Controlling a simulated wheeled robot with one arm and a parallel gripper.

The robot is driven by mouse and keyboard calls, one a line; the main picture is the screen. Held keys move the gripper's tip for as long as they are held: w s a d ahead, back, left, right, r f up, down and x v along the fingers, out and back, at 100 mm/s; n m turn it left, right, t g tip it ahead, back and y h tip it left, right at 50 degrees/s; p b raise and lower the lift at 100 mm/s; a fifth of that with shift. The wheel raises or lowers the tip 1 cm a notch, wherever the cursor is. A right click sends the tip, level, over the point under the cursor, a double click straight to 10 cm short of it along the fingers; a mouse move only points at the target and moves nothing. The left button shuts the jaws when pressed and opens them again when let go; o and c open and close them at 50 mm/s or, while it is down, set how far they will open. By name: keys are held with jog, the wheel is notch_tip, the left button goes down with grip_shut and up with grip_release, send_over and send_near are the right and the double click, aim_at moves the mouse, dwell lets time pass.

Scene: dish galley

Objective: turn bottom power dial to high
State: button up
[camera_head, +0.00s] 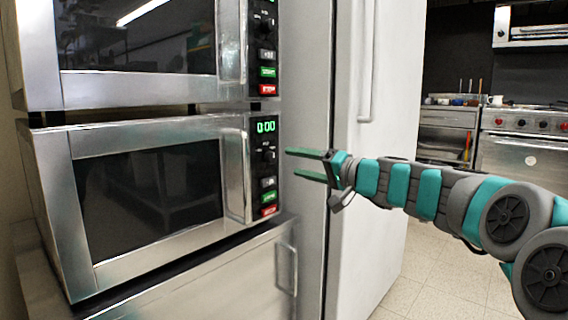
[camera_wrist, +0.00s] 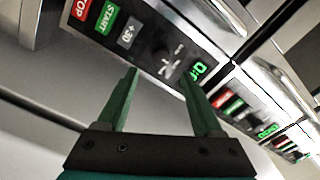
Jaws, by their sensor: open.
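The bottom microwave (camera_head: 150,190) has a black control panel at its right edge, with a green display (camera_head: 266,127) reading 0:00. Its dark power dial (camera_head: 268,154) is below the display, above the +30, START and STOP buttons. My gripper (camera_head: 291,162) is open and empty, to the right of the panel at about dial height. In the wrist view the two green fingers of my gripper (camera_wrist: 160,76) point at the panel, with the dial (camera_wrist: 164,62) seen between and beyond their tips. I see no contact. The dial's exact pointer setting is too small to read.
A second microwave (camera_head: 150,85) is stacked above, with a similar panel. The bottom microwave's door handle (camera_head: 237,175) stands out left of its panel. A tall pale fridge-like cabinet (camera_head: 380,130) is behind my arm. A stove (camera_head: 525,145) is at the far right, beyond open tiled floor.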

aim_at(274, 158)
jog(key=x, duration=0.7)
jog(key=shift+a, duration=0.25)
jog(key=shift+c, duration=0.4)
grip_shut()
